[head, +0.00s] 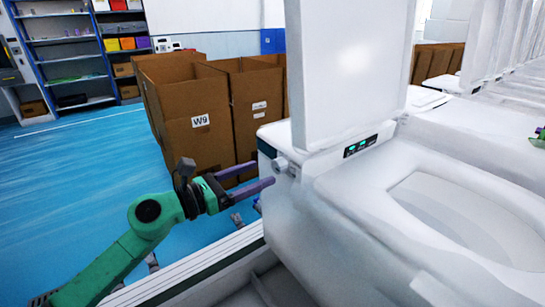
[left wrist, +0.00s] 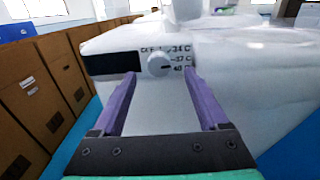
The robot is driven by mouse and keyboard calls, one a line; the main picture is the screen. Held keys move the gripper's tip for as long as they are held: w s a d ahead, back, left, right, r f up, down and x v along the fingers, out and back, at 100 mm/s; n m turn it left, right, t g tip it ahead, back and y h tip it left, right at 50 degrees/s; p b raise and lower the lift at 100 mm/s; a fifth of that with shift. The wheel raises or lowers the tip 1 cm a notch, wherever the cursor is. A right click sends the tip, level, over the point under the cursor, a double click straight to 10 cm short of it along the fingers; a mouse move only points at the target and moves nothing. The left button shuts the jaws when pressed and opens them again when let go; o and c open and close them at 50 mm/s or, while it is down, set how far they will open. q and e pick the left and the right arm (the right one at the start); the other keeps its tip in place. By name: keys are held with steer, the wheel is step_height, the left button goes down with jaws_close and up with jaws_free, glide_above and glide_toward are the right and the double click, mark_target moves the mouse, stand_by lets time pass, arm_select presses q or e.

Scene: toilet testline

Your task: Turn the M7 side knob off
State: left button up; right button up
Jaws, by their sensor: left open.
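A white toilet with a raised lid (head: 350,65) stands in the middle and right of the head view. The side knob (left wrist: 159,64), round and pale grey, is on its side wall, with temperature marks printed to its right. In the head view the knob (head: 281,164) shows at the toilet's rear left side. My left gripper (head: 264,174) is open, its two purple fingers pointing at that side wall. In the left wrist view the fingertips (left wrist: 159,75) lie left and right of the knob; I cannot tell whether they touch it. At the right edge of the head view, a small green part (head: 538,136) shows.
Cardboard boxes (head: 200,115), one labelled W9, stand behind my left gripper. Shelves (head: 70,50) with bins are at the far left. A lit panel (head: 361,145) is on the toilet's top. More toilets line up at right. Blue floor at left is clear.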

mark_target(275, 167)
arm_select(q)
steer(key=x, duration=0.5)
steer(key=shift+w+p, duration=0.1)
steer(key=shift+p, duration=0.3)
jaws_close()
steer(key=shift+n, duration=0.4)
steer(key=n+p, duration=0.2)
steer(key=shift+n, duration=0.3)
steer(key=n+p, duration=0.2)
steer(key=n, duration=0.2)
steer(key=shift+n, duration=0.3)
steer(key=n+p, duration=0.3)
steer(key=n, duration=0.2)
steer(key=shift+w+p, duration=0.1)
steer(key=shift+p, duration=0.3)
steer(key=shift+f+n+p, duration=0.1)
steer(key=shift+n+p, duration=0.7)
steer(key=shift+n, duration=0.7)
